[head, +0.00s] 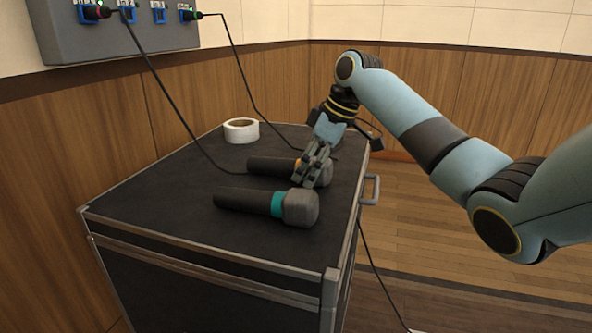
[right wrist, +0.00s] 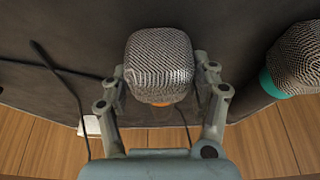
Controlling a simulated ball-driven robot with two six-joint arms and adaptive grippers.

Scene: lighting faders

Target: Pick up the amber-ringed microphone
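The amber-ringed microphone (head: 268,166) lies on the dark top of a case. It has a black handle and a grey mesh head, and its amber ring is partly hidden behind my gripper in the head view. My right gripper (head: 310,180) is down at its ring and head. In the right wrist view, its two fingers (right wrist: 160,75) stand apart on either side of the mesh head (right wrist: 160,60), and a bit of the amber ring shows below. The fingers look open, with no clear grip on it. My left gripper is not in view.
A teal-ringed microphone (head: 265,205) lies close in front, also in the right wrist view (right wrist: 296,62). A white tape roll (head: 241,131) sits behind. Black cables run from a grey wall panel (head: 120,38) past the case top (head: 160,205). A handle (head: 371,189) is on the case's right side.

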